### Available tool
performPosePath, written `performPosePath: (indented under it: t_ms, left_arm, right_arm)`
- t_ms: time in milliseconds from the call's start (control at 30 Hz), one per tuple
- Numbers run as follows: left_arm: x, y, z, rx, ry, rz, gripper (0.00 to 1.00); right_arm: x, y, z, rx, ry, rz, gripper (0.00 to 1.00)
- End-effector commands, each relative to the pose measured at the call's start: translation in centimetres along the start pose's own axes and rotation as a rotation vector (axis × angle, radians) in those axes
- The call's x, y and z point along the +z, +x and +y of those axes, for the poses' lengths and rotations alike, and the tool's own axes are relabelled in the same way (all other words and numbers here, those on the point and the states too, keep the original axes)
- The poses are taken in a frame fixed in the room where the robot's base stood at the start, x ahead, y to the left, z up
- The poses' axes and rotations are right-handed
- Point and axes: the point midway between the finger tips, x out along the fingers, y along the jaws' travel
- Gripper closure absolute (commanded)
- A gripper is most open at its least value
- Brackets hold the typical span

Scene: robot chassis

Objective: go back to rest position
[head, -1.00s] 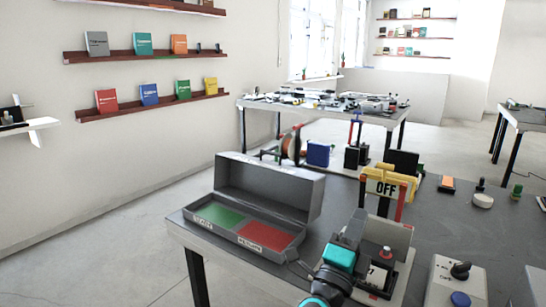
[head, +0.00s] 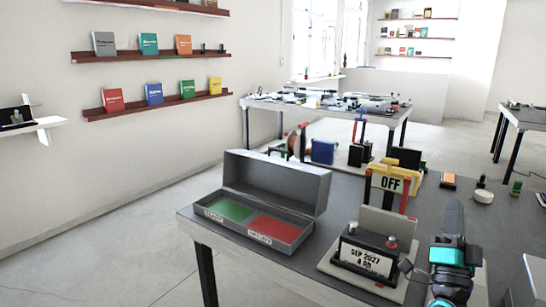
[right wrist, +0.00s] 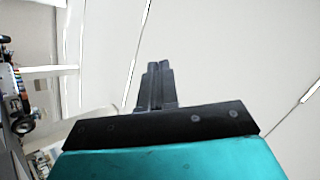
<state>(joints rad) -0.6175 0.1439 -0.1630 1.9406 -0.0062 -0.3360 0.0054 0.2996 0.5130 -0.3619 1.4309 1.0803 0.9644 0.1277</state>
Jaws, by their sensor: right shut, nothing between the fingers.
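My right gripper (head: 453,222) is at the lower right of the head view, above the dark table (head: 215,232), to the right of the date display device. In the right wrist view its two fingers (right wrist: 156,85) are together with nothing between them, in front of pale floor or wall. My left gripper is not in view.
A grey open box (head: 275,179) with green and red compartments stands at the table's left edge. A date display (head: 361,258) reading "SEP 2027" is left of my gripper. A yellow "OFF" sign (head: 390,183) stands behind it. Bookshelves (head: 155,104) line the left wall.

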Motion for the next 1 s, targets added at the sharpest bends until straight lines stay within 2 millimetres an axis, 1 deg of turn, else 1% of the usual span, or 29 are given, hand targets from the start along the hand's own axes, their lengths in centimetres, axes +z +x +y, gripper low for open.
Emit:
performPosePath:
  t_ms: [33,100,133,200,267,367,400,467,500,567,600,667,700,800,867,900,1000]
  left_arm:
    - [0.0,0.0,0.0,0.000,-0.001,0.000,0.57]
    - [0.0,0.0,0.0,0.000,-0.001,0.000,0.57]
    - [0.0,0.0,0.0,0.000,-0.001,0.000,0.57]
    - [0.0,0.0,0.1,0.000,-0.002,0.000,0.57]
    - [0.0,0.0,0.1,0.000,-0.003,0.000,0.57]
    - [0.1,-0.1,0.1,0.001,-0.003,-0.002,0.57]
    - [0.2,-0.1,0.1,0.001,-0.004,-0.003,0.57]
    - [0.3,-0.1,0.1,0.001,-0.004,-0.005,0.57]
    - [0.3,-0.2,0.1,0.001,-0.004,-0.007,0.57]
    - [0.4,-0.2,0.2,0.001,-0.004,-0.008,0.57]
    - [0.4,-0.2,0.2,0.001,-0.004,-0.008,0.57]
    - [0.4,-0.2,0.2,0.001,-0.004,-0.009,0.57]
    - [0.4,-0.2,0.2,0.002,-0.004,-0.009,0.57]
    - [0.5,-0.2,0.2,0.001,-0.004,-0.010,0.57]
    - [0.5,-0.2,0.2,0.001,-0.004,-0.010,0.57]
    - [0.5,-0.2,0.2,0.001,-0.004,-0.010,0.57]
    - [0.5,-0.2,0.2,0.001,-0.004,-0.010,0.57]
  right_arm:
    - [-1.2,0.7,0.6,-0.027,-0.042,-0.006,1.00]
    - [-2.7,1.5,1.3,-0.059,-0.091,-0.013,1.00]
    - [-1.2,-0.2,1.1,-0.063,-0.101,-0.079,1.00]
    - [0.8,-2.8,0.7,-0.086,-0.146,-0.203,1.00]
    - [2.3,-5.1,0.4,-0.109,-0.190,-0.308,1.00]
    - [4.6,-9.6,0.1,-0.149,-0.274,-0.496,1.00]
    - [5.5,-11.8,0.1,-0.165,-0.314,-0.579,1.00]
    - [6.5,-15.4,0.2,-0.189,-0.380,-0.710,1.00]
    - [7.1,-18.1,0.3,-0.207,-0.429,-0.804,1.00]
    - [7.5,-22.2,0.7,-0.232,-0.511,-0.944,1.00]
    - [7.6,-24.8,1.0,-0.248,-0.566,-1.034,1.00]
    - [7.3,-28.4,1.5,-0.268,-0.648,-1.156,1.00]
    - [6.9,-30.6,1.9,-0.279,-0.699,-1.229,1.00]
    - [5.4,-35.1,2.8,-0.301,-0.820,-1.389,1.00]
    - [4.3,-37.5,3.3,-0.311,-0.890,-1.474,1.00]
    - [3.5,-38.9,3.7,-0.317,-0.936,-1.528,1.00]
    - [1.3,-41.9,4.4,-0.322,-1.043,-1.645,1.00]
